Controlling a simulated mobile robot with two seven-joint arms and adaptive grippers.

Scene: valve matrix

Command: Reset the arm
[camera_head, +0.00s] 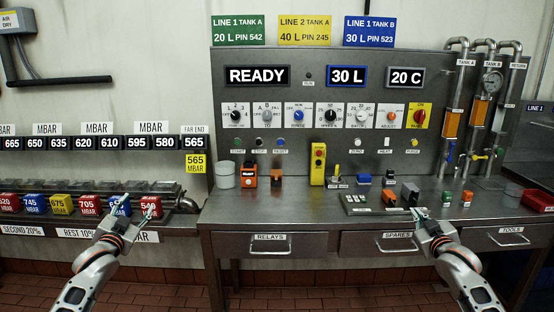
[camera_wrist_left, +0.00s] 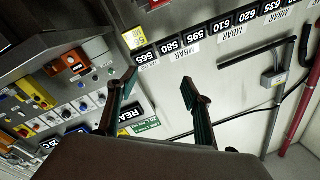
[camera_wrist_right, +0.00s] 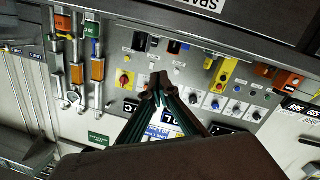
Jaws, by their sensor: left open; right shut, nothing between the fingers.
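In the head view my left gripper (camera_head: 135,207) is raised in front of the row of coloured valve blocks at the left. Its two fingers stand apart with nothing between them; they also show spread in the left wrist view (camera_wrist_left: 158,88). My right gripper (camera_head: 416,213) is in front of the steel bench's front edge, near the spares drawer. Its fingertips meet with nothing held, as the right wrist view (camera_wrist_right: 158,82) shows. Both arms reach up from the bottom of the head view, bent, and both grippers are apart from each other.
The steel bench (camera_head: 240,215) carries a grey control panel (camera_head: 300,170), a yellow pendant (camera_head: 318,165) and several small parts. Valve blocks (camera_head: 62,204) line the left shelf. Pipes (camera_head: 484,100) stand at the right. A red bin (camera_head: 538,201) sits at the far right.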

